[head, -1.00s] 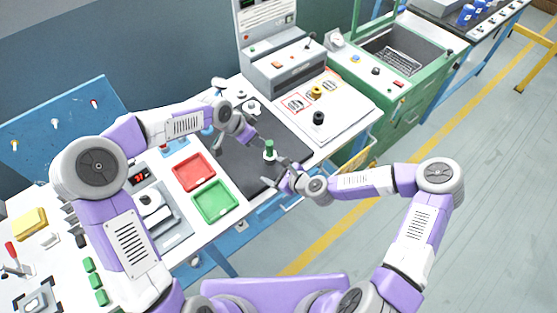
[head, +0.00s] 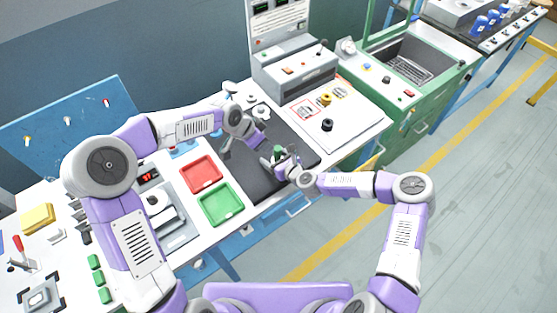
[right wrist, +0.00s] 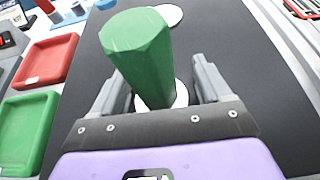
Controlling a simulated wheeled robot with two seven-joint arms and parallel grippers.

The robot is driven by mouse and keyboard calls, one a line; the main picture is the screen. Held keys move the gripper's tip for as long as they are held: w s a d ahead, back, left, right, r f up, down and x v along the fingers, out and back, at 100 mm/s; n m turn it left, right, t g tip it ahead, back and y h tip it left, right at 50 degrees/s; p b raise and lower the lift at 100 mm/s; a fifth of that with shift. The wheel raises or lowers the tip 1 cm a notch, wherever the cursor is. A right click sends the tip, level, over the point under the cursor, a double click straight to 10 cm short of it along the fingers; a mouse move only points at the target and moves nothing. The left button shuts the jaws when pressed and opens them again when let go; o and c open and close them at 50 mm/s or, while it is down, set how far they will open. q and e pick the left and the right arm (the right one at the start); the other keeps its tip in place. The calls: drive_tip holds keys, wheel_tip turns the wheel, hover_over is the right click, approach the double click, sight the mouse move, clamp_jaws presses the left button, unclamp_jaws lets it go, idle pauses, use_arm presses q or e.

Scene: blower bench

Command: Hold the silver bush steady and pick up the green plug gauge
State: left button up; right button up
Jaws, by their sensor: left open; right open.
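The green plug gauge (right wrist: 140,50) stands upright in the right wrist view, its six-sided handle toward the camera. Its lower end is over the silver bush (right wrist: 181,95), which is mostly hidden behind it. My right gripper (right wrist: 156,80) is open, one finger on each side of the gauge, with gaps visible. In the head view the gauge (head: 278,151) shows small above my right gripper (head: 277,162); the bush is hidden there. My left gripper (head: 252,145) is open just left of the gauge, over the dark mat; whether it touches the bush cannot be told.
The dark mat (head: 247,180) lies under both grippers. A red tray (head: 203,173) and a green tray (head: 220,204) stand to its left. A pale round disc (right wrist: 170,14) lies beyond the gauge. A white panel with a black knob (head: 327,125) is at the right.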

drive_tip(key=c, duration=1.2)
use_arm(q)
drive_tip(key=shift+c, duration=0.2)
use_arm(e)
drive_tip(key=shift+c, duration=0.2)
